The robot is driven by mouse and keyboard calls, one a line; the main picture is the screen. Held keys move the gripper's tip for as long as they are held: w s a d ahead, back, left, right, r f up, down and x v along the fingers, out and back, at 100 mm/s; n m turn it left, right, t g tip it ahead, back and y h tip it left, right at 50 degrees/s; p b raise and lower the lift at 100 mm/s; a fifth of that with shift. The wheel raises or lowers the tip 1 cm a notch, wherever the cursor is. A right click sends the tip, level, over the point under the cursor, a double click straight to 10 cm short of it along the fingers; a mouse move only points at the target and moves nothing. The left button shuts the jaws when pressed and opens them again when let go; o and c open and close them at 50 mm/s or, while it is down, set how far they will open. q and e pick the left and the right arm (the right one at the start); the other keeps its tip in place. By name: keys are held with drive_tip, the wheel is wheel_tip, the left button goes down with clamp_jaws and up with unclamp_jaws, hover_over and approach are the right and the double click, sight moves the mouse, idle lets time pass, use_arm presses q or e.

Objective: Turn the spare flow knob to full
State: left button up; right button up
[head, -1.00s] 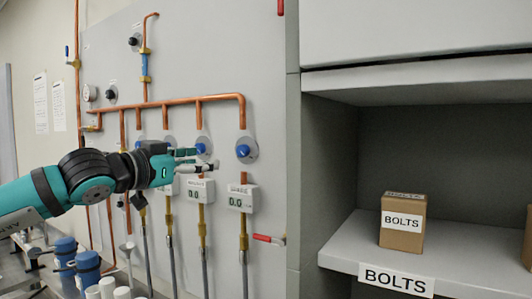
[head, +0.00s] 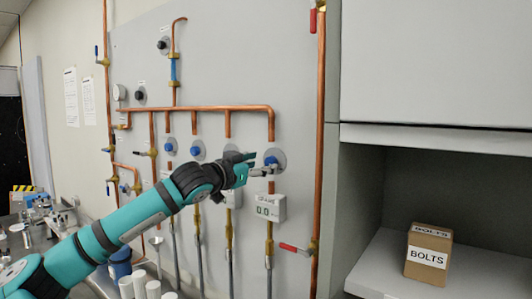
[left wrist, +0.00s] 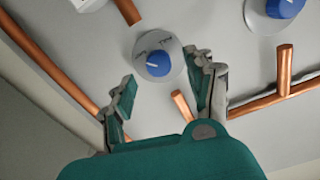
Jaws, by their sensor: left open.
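The spare flow knob is the rightmost blue knob (head: 271,160) in the row, on a round grey plate above a meter (head: 270,207) whose label appears to read SPARE, showing 0.0. My left gripper (head: 258,163) is open just in front of this knob, its fingertips overlapping the knob's left side in the head view. In the left wrist view the blue knob (left wrist: 158,64) with a white pointer line lies between and beyond the two open fingers; I see no contact. The dial lettering is too small to read. My right gripper is not in view.
More blue knobs (head: 196,152) stand to the left under a copper manifold (head: 195,108). A vertical copper pipe (head: 320,130) and a red valve handle (head: 294,248) are close at right. A shelf (head: 385,265) holds a BOLTS box (head: 428,255).

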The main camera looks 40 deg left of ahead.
sight(269, 163)
use_arm(q)
drive_tip(key=shift+w+a+r+p, duration=0.1)
drive_tip(key=shift+w+p, duration=0.35)
drive_tip(key=shift+w, duration=1.15)
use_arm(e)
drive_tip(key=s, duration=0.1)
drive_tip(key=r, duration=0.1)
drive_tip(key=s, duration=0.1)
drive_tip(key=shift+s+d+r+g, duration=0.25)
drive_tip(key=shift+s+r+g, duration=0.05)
use_arm(q)
drive_tip(key=shift+s, duration=0.1)
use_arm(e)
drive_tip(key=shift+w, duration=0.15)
use_arm(q)
drive_tip(key=c, duration=0.5)
clamp_jaws()
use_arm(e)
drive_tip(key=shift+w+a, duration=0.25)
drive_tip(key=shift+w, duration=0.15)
